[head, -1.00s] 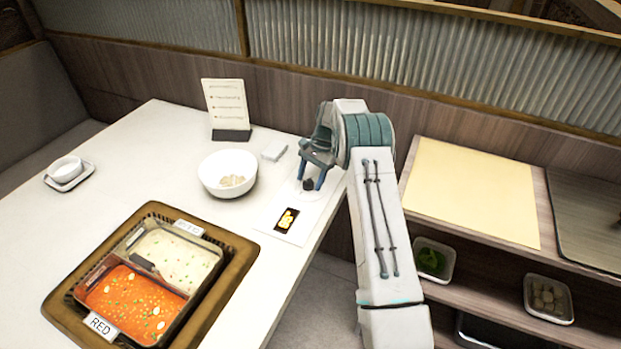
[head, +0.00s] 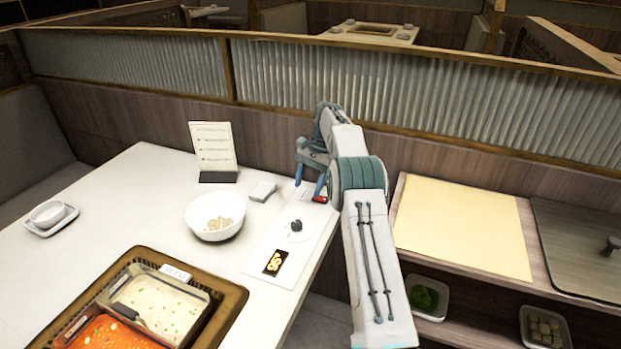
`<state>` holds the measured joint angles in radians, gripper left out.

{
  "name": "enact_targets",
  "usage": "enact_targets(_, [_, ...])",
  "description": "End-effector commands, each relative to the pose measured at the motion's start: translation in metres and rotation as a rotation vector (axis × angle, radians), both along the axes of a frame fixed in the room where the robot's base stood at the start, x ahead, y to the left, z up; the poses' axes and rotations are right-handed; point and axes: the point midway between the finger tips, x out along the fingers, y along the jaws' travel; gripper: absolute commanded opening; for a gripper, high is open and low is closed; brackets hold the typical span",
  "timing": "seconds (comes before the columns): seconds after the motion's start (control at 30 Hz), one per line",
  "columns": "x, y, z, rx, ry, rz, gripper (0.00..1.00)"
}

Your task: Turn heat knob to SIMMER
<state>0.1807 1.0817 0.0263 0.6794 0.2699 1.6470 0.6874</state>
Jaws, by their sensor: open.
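The heat knob (head: 296,226) is a small dark knob on a round pale dial, set on a white control panel (head: 312,244) at the table's right edge. A small black display (head: 275,263) with yellow marks sits on the panel in front of it. Any SIMMER mark is too small to read. My gripper (head: 309,190) is open, raised behind and slightly right of the knob, and apart from it. Its blue-tipped fingers point down. A small red and dark thing (head: 320,199) shows beside the right finger; I cannot tell what it is.
A white bowl (head: 215,232), a stack of napkins (head: 262,191) and a menu stand (head: 213,152) are left of the knob. The two-part pot (head: 160,318) sits in the table at the front. A side shelf (head: 460,226) stands at the right.

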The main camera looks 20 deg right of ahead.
Motion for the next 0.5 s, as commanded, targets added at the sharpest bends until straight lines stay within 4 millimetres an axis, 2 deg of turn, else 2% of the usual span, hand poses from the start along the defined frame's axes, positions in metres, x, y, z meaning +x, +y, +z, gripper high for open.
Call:
enact_targets(0.2, [0.003,-0.005,0.013,-0.001,0.000,-0.001,0.55])
enact_targets(0.5, [0.003,-0.006,0.016,-0.001,0.001,-0.001,0.55])
